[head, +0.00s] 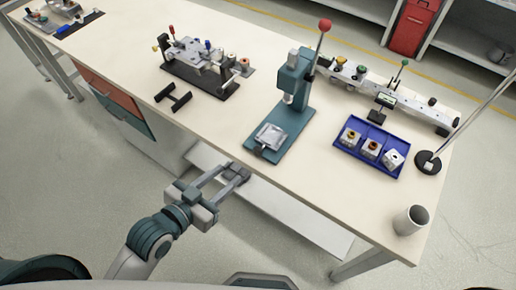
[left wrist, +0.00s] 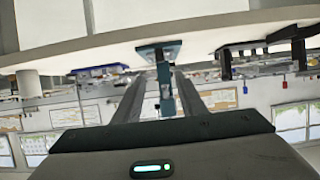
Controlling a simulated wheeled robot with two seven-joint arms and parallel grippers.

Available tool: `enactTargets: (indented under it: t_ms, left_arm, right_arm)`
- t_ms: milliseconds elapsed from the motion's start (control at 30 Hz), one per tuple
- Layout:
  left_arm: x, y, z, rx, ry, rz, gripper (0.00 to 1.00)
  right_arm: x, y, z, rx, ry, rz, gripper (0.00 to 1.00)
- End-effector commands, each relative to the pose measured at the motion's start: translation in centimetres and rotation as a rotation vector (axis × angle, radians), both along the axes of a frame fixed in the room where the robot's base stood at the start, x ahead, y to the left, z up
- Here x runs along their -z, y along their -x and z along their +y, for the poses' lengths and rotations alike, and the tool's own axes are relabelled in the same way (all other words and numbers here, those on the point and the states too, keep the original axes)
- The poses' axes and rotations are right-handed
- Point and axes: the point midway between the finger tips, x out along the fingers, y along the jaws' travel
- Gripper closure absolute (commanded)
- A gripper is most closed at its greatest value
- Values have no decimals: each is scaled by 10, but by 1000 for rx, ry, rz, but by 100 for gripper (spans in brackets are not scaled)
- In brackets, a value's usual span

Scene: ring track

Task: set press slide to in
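The teal press (head: 293,85) stands on the bench, with a red-knobbed lever (head: 324,25) at its top. Its slide (head: 270,135), a silver plate with a dark front piece, sits at the front end of the press base, forward of the ram. My left gripper (head: 237,173) is in front of the bench edge, apart from the slide, open and empty. In the left wrist view the picture is upside down, and the press (left wrist: 165,88) shows in the gap between the fingers (left wrist: 160,95). My right gripper is not in view.
A blue tray (head: 345,151) with white blocks lies right of the press. A grey cup (head: 410,220) and a stand with a round black base (head: 428,162) are farther right. A dark fixture (head: 205,82) and black bracket (head: 173,99) lie left. The bench front (head: 215,130) is clear.

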Motion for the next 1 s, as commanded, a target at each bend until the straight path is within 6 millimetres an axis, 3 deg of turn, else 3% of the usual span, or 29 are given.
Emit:
enactTargets:
  t_ms: [267,1000]
  left_arm:
    - [7,-20,-12,-1,3,-1,62]
    - [56,-119,-69,0,1,0,62]
  right_arm:
    - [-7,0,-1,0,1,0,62]
    - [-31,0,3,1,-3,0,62]
